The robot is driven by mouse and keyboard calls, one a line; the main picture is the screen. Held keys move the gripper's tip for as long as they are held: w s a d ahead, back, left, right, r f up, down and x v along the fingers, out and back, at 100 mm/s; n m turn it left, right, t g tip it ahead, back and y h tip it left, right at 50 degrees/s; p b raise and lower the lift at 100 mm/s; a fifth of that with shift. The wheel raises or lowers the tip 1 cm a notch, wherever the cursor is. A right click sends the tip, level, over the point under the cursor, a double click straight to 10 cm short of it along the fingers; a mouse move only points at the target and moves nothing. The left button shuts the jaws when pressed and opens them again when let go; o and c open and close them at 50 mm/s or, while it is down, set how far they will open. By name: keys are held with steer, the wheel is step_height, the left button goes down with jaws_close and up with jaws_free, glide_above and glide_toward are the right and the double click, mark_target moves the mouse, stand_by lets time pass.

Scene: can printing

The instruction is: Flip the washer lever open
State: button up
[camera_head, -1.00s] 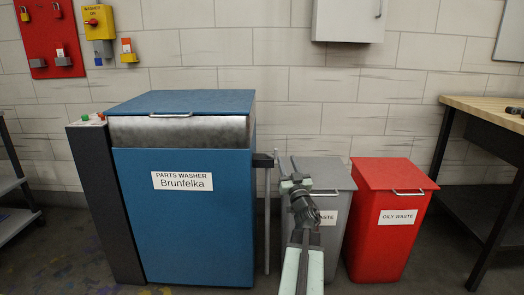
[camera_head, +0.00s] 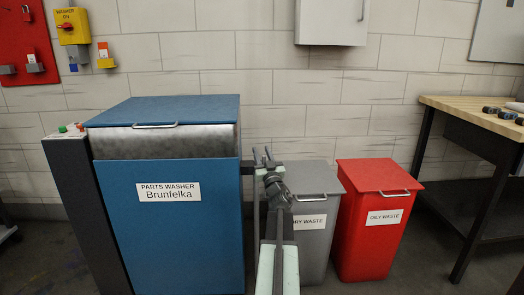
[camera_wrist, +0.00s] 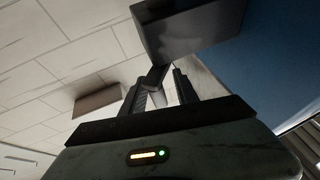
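The blue parts washer (camera_head: 168,235) stands at the left, its lid shut. A dark bracket (camera_head: 247,168) juts from its right side, and a thin grey lever bar (camera_head: 256,222) hangs down beside it, partly behind my arm. My gripper (camera_head: 262,156) is just right of the bracket with its two fingers up and apart. In the wrist view a dark block (camera_wrist: 190,25), likely the bracket, is close above the fingertips (camera_wrist: 166,78). A dark piece reaches from it toward the gap between the fingers. I cannot tell whether they touch.
A grey dry waste bin (camera_head: 312,250) and a red oily waste bin (camera_head: 366,248) stand right of my arm. A wooden-topped workbench (camera_head: 470,110) is at the far right. A white wall cabinet (camera_head: 330,22) hangs above.

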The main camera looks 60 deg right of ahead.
jaws_close()
steer(key=shift+s+a+m+g+h, duration=0.1)
steer(key=shift+a+m+g+h, duration=0.05)
steer(key=shift+m+g+h, duration=0.5)
steer(key=shift+a+m+g+h, duration=0.1)
steer(key=shift+m+g+h, duration=0.35)
steer(key=shift+g+h, duration=0.4)
jaws_free()
